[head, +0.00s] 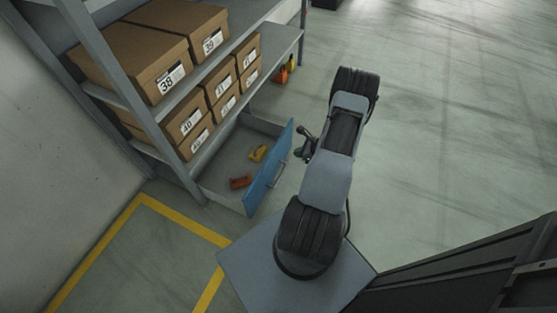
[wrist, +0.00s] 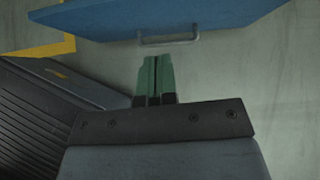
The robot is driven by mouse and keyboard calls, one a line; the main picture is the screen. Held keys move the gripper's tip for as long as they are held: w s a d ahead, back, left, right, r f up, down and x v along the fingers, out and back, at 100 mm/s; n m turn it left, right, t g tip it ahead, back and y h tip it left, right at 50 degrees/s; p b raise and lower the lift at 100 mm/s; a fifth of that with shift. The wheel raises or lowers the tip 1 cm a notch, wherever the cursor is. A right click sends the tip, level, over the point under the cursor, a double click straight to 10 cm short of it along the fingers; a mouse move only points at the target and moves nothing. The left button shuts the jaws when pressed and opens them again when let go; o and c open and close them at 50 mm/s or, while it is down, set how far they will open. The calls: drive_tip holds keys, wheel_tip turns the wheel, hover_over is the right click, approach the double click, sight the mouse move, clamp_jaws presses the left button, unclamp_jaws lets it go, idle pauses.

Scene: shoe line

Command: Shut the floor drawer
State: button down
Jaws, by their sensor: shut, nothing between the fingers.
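The floor drawer (head: 269,167) has a blue front panel and stands pulled out from under the shelf in the head view. An orange-red object (head: 240,182) and a yellow object (head: 258,153) lie inside it. In the wrist view the blue front (wrist: 180,14) crosses the top, with a grey bar handle (wrist: 168,39) on it. My gripper (wrist: 156,58) has its green fingers together and empty, pointing at the handle with a small gap in the picture; I cannot tell whether they touch.
A grey shelf rack (head: 142,112) holds several brown shoe boxes (head: 150,62) above the drawer. Orange items (head: 284,73) sit by the rack's far end. Yellow floor tape (head: 187,220) runs in front of the wall at left.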

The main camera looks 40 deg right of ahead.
sight(272, 156)
drive_tip(key=shift+m, duration=0.3)
drive_tip(key=b+x, duration=0.4)
drive_tip(key=x, duration=0.8)
drive_tip(key=shift+w, duration=0.2)
drive_tip(key=shift+w+a, duration=0.35)
drive_tip(key=shift+w, duration=0.35)
drive_tip(key=shift+w, duration=0.1)
